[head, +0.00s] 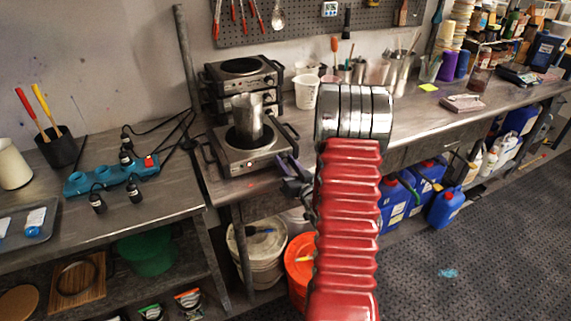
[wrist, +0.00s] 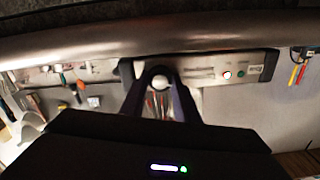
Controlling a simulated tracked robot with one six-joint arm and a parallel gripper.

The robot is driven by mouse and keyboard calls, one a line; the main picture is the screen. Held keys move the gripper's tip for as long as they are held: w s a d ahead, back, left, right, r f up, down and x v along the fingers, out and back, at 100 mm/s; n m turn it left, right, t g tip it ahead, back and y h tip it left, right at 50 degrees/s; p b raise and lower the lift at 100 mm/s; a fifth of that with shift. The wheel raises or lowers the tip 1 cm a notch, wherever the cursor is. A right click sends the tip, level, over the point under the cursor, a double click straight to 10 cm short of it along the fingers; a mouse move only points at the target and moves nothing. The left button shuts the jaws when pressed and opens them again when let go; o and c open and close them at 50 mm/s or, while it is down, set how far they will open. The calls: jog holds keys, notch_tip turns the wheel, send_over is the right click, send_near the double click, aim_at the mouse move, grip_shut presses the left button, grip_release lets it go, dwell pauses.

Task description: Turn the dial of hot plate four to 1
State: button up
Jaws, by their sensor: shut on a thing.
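The front hot plate (head: 252,159) sits near the table edge with a metal pot (head: 248,118) standing on it. Its front panel (wrist: 205,70) crosses the wrist view, with a red light and a green light beside a small label that I cannot read surely. The dial's setting is hidden or too small to read. In the head view my gripper (head: 289,167) is at the right front of the hot plate, and the dial is hidden there.
More hot plates (head: 243,78) are stacked behind. A blue power strip (head: 110,177) with black plugs and cables lies on the left table. A white cup (head: 305,92) stands behind my arm. Buckets (head: 258,247) stand under the table; the patterned floor at right is open.

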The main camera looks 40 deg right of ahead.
jog(key=shift+d+m, duration=0.1)
jog(key=shift+m, duration=1)
jog(key=o, duration=1)
jog(key=shift+o, duration=0.2)
jog(key=shift+s, duration=0.1)
jog(key=v, duration=1.3)
jog(key=shift+s+a, duration=0.2)
jog(key=shift+s, duration=0.05)
